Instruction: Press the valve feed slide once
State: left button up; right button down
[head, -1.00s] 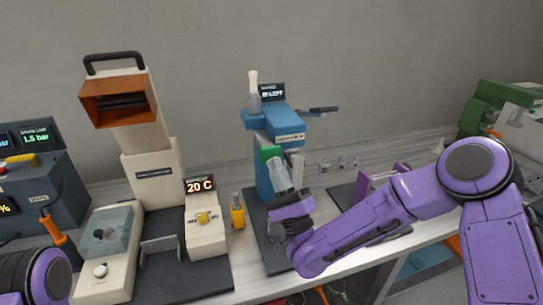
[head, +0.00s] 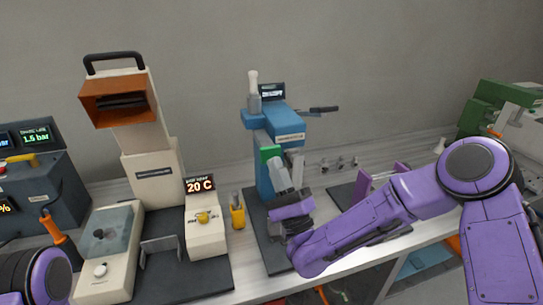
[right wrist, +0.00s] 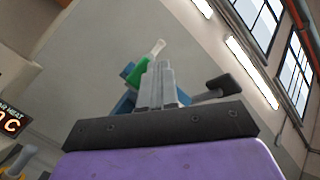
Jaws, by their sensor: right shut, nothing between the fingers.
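A blue machine (head: 286,124) stands on a dark base plate in the middle of the head view. It has a small dark display (head: 271,91), a clear bottle with a white top (head: 253,90) and a lever at the right. A green part (head: 269,152) is on its front; I cannot tell whether this is the valve feed slide. My right gripper (head: 275,163) is shut and empty, fingertips raised close to the green part. In the right wrist view, its fingers (right wrist: 158,82) cover part of the blue body beside the green part (right wrist: 137,74). Contact cannot be told.
A cream machine with an orange hopper (head: 119,101) and a small 20 C heater unit (head: 205,238) stand left. A yellow holder (head: 237,215) stands between it and the blue machine. The table front is narrow.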

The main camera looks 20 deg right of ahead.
aim_at(270, 156)
jog(key=shift+w, duration=0.15)
dwell(0.4)
jog(key=shift+w, duration=0.3)
jog(key=shift+w, duration=1.2)
dwell(1.1)
jog(key=shift+s+f+h+b, duration=0.1)
jog(key=shift+s+h+b, duration=0.3)
jog(key=shift+b, duration=0.3)
jog(key=shift+s+y+b, duration=0.4)
jog(key=shift+s+b, duration=0.4)
jog(key=shift+s, duration=0.45)
